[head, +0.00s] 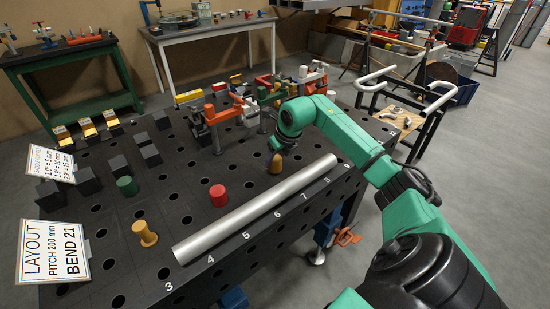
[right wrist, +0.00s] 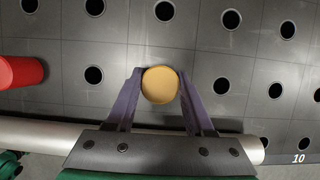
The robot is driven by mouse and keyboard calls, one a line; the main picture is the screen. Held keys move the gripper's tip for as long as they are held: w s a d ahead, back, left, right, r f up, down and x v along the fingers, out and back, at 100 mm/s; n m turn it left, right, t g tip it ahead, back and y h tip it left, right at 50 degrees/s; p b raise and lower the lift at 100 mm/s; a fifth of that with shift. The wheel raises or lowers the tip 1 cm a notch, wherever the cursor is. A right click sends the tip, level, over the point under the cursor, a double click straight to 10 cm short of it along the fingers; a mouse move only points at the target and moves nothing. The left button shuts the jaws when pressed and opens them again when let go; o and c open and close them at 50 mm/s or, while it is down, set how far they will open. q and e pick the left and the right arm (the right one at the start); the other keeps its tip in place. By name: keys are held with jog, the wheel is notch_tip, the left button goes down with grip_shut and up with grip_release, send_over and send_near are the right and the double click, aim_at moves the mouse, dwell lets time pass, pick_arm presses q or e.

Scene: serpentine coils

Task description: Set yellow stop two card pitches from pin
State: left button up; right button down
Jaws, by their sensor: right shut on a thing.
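My right gripper (head: 277,154) points down at the table and is shut on the yellow stop (head: 275,164). In the right wrist view, the stop's round yellow top (right wrist: 161,85) sits between the two purple fingers (right wrist: 160,98). I cannot tell whether the stop is seated in a hole. A layout card (head: 53,250) reads "PITCH 200 mm, BEND 21". My left gripper is not in view.
A silver tube (head: 250,212) lies along the numbered front row of the black holed table (head: 130,275). A red stop (head: 218,195) and a green stop (head: 127,186) stand behind it. Black blocks (head: 88,181) are at left. Orange and grey clamps (head: 222,115) stand at the back.

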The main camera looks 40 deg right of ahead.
jog(key=shift+f, duration=0.15)
jog(key=shift+c, duration=1)
grip_release()
jog(key=shift+f, duration=0.1)
jog(key=shift+s, duration=0.1)
jog(key=shift+s+r, duration=0.1)
jog(key=shift+r, duration=0.4)
jog(key=b+v, duration=0.1)
jog(key=v, duration=1.2)
jog(key=shift+s+r+b, duration=0.2)
jog(key=shift+r+b, duration=0.05)
jog(key=shift+b, duration=0.15)
jog(key=shift+a, duration=0.1)
